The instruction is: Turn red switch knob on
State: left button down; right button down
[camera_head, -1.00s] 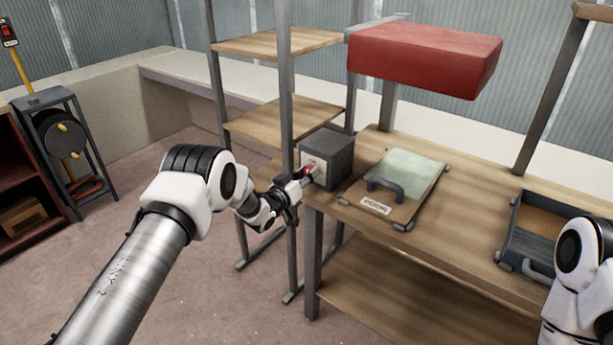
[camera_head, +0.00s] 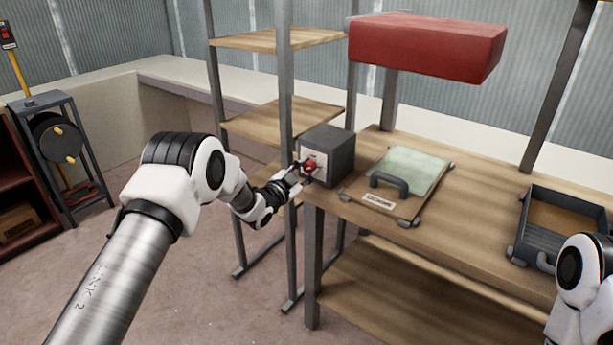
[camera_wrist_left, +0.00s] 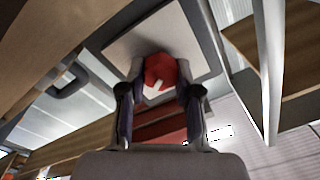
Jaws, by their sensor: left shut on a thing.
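The red switch knob (camera_head: 310,167) sits on the pale front plate of a dark grey box (camera_head: 339,151) at the table's left end. In the left wrist view the red knob (camera_wrist_left: 160,70) has a white pointer mark slanting to the lower left. My left gripper (camera_head: 304,171) is at the box front, shut on the knob. In the left wrist view its two fingers stand on either side of the knob. My right arm shows at the lower right, but its gripper is out of view.
A hatch panel with a grey handle (camera_head: 389,184) lies right of the box on the wooden table (camera_head: 440,235). A grey tray (camera_head: 525,209) is further right. A shelf post (camera_head: 287,120) stands close to my left gripper. A red block (camera_head: 425,48) is above the table.

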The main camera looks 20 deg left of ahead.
pick_arm(q)
jog(key=m+b, duration=0.1)
jog(key=m, duration=0.2)
jog(key=m+b, duration=0.1)
jog(key=shift+f+b, duration=0.25)
jog(key=shift+b, duration=0.1)
jog(key=shift+r+m+b, duration=0.1)
jog(key=shift+m+b, duration=0.5)
jog(key=shift+m, duration=0.8)
jog(key=c, duration=0.8)
grip_release()
jog(key=shift+s, duration=0.1)
jog(key=v, duration=1.1)
jog(key=shift+s+a, duration=0.2)
jog(key=shift+s, duration=0.15)
